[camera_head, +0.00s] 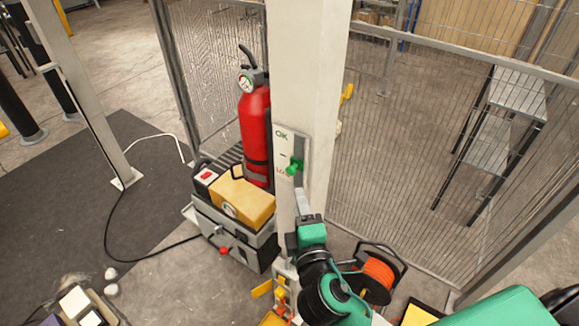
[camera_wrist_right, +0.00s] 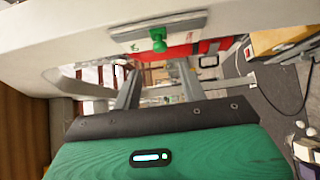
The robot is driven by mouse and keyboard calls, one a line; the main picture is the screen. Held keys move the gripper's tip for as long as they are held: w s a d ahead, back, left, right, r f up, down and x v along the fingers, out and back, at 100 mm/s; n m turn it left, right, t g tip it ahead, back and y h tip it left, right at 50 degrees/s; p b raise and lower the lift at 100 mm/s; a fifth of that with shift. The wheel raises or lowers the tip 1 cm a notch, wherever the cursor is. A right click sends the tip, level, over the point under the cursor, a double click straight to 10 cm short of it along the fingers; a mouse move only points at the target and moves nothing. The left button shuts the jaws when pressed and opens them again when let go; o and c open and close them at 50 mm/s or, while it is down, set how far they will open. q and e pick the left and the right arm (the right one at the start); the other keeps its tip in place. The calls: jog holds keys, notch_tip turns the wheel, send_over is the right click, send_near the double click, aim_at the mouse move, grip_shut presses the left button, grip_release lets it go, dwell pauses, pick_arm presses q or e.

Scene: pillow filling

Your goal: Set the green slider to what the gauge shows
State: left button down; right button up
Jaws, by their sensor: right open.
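The green slider (camera_head: 293,167) sits on a pale plate (camera_head: 284,146) on the white post, with "OK" at the top and red lettering, apparently "LOW", at the bottom. The slider is low, beside the red lettering. It also shows in the right wrist view (camera_wrist_right: 158,38). A round gauge (camera_head: 245,84) is on the red fire extinguisher (camera_head: 256,125); its needle is too small to read. My right gripper (camera_head: 301,196) is just below the slider; in the right wrist view its two fingers (camera_wrist_right: 157,80) are apart, empty, and short of the slider. My left gripper is out of view.
A yellow box (camera_head: 243,197) with its own dial stands on a grey case (camera_head: 236,236) left of the post (camera_head: 308,80). An orange cable reel (camera_head: 377,281) lies right of my right arm. Mesh fencing (camera_head: 400,150) is behind the post.

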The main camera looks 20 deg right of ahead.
aim_at(291, 172)
jog(key=w+p, duration=0.1)
jog(key=w, duration=0.2)
jog(key=w+p, duration=0.1)
jog(key=w, duration=0.2)
jog(key=w+d+p, duration=0.1)
jog(key=w, duration=0.2)
jog(key=shift+w+d+r, duration=0.1)
jog(key=shift+w, duration=0.25)
jog(key=shift+w+d, duration=0.1)
jog(key=shift+w, duration=0.65)
jog(key=shift+c, duration=0.2)
grip_shut()
jog(key=shift+p, duration=0.3)
